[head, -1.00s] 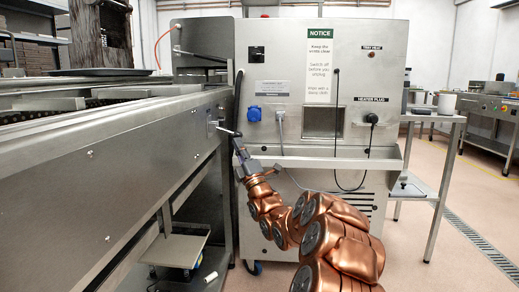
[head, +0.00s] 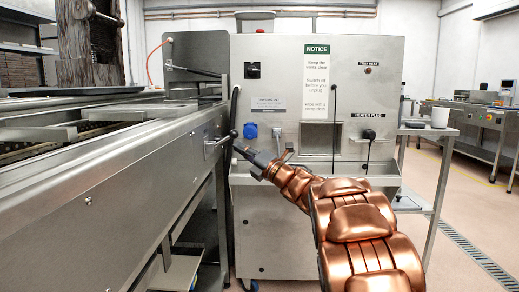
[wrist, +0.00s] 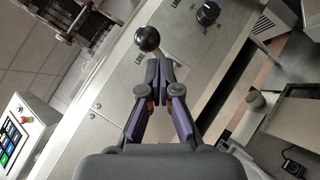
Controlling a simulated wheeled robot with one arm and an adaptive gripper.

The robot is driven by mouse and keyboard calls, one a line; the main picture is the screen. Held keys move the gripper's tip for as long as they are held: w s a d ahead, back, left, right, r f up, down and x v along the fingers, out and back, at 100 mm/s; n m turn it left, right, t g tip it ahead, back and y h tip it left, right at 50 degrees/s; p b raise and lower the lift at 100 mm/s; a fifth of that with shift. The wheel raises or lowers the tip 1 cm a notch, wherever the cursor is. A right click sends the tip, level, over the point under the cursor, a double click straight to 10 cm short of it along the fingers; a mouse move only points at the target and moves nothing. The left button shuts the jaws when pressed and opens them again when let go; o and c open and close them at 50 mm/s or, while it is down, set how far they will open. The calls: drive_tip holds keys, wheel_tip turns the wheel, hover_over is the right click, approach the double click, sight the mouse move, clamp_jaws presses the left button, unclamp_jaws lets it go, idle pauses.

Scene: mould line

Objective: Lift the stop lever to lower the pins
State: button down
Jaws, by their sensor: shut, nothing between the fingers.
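The stop lever (head: 219,140) sticks out from the side of the steel conveyor at its far end. Its rod slopes up to a black ball knob (head: 234,134). In the wrist view the ball knob (wrist: 148,38) shows just beyond the fingertips, with a short part of its rod. My gripper (head: 238,147) is just below the knob, its fingers together and empty. In the wrist view my gripper (wrist: 160,72) is shut, its tips close to the rod; I cannot tell whether they touch it. I cannot make out the pins.
The conveyor frame (head: 120,165) fills the left side. A steel cabinet (head: 290,110) with a blue socket and cables stands right behind my gripper. A side table (head: 430,130) with a white cup is at right. Open floor (head: 470,215) lies at right.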

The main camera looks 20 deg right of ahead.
drive_tip(key=a+v, duration=0.1)
drive_tip(key=v, duration=1.2)
drive_tip(key=shift+s+a, duration=0.35)
drive_tip(key=shift+s, duration=0.05)
drive_tip(key=shift+r, duration=0.15)
